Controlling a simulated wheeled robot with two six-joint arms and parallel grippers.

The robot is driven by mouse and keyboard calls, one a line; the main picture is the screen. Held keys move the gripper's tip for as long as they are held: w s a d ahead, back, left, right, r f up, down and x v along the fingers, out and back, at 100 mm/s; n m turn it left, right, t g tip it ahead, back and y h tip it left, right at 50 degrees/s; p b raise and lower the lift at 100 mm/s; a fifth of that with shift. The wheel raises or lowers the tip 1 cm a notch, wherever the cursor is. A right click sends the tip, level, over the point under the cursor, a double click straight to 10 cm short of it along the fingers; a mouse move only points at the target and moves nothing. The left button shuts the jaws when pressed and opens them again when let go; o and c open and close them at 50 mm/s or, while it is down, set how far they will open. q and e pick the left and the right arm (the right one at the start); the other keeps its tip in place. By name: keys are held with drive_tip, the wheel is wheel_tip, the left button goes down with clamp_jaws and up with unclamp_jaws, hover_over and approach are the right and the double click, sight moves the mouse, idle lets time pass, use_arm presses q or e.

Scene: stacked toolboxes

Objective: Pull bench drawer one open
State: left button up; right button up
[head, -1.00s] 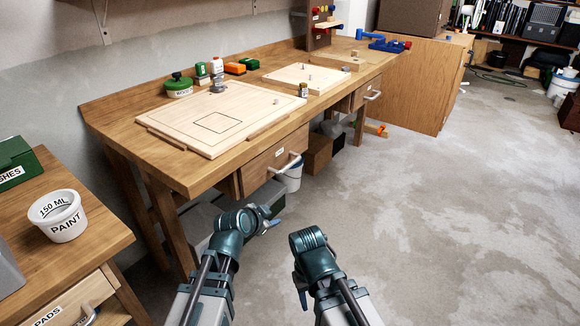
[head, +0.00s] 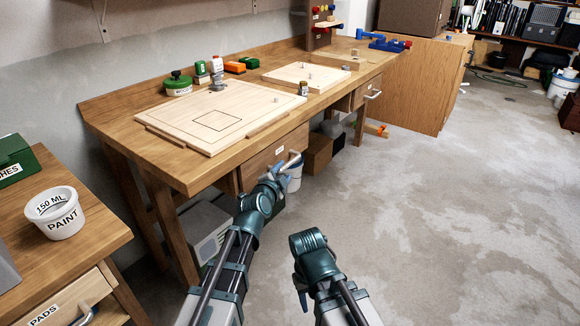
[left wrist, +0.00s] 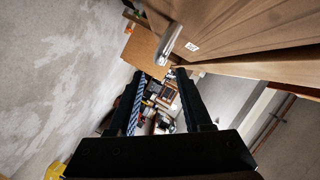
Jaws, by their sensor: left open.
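The wooden bench drawer (head: 258,168) with a small white label sits under the near half of the workbench (head: 190,178) and looks shut. Its pale bar handle (head: 294,160) is partly hidden by my left gripper (head: 277,168). In the left wrist view the grey handle (left wrist: 170,42) lies just beyond the fingertips, closer to the right finger. The left gripper (left wrist: 161,73) is open and nothing is held between its fingers. I cannot tell whether a finger touches the handle. My right gripper (head: 302,293) is low at the front, mostly hidden by its own arm, away from the drawer.
A second bench drawer (head: 361,96) with a handle is farther along. Boards, a green tub (head: 178,84) and small boxes stand on the bench top. A white bucket (head: 294,176) and cardboard box (head: 318,152) are beneath. A side table with a paint cup (head: 55,213) stands left.

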sight(288, 166)
use_arm(q)
drive_tip(key=b+x, duration=0.1)
drive_tip(key=x, duration=0.7)
drive_tip(key=shift+s, duration=0.1)
clamp_jaws()
idle(1.2)
